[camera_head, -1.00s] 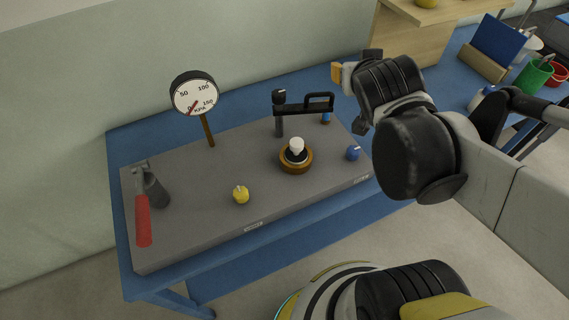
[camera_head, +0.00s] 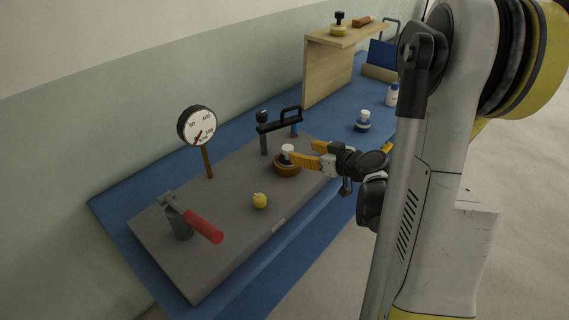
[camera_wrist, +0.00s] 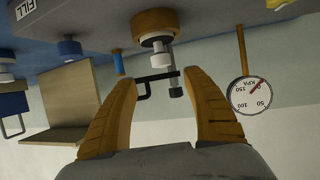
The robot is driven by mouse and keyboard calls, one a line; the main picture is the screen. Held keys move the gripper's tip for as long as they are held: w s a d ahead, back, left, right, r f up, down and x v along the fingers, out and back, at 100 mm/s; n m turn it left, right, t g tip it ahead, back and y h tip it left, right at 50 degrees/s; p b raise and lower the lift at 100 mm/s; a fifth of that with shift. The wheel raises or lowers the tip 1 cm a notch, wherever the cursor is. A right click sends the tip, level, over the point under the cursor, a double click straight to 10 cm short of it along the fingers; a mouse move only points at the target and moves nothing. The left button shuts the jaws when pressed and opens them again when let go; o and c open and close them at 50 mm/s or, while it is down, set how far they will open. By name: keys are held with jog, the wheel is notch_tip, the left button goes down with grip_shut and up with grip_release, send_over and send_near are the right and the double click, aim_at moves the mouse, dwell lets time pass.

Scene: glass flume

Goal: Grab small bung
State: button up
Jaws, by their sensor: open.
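A white-topped plug with a dark body (camera_head: 287,150) stands in a round brown collar (camera_head: 287,170) on the grey board. It looks like the bung, though another white-topped blue piece (camera_head: 362,122) stands on the blue table behind. My gripper (camera_head: 303,153) is open just right of the plug, its orange fingers pointing at it. In the wrist view, which is upside down, the plug's white top (camera_wrist: 160,60) shows ahead between the spread fingertips of my gripper (camera_wrist: 161,78). I see no contact. The plug's lower part is hidden in the collar.
A black handle on a post (camera_head: 280,125) stands close behind the plug. A pressure gauge (camera_head: 197,126), a red-handled lever (camera_head: 203,228) and a yellow knob (camera_head: 259,201) are also on the board. A wooden shelf (camera_head: 330,70) stands at the back.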

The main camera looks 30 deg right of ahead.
aim_at(290, 148)
jog(key=x, duration=0.4)
jog(key=shift+b, duration=0.4)
jog(key=b+x, duration=0.2)
jog(key=x, duration=0.2)
jog(key=shift+w+a+f, duration=0.2)
jog(key=shift+w+a, duration=0.05)
jog(key=shift+w, duration=0.05)
jog(key=shift+r, duration=0.1)
grip_shut()
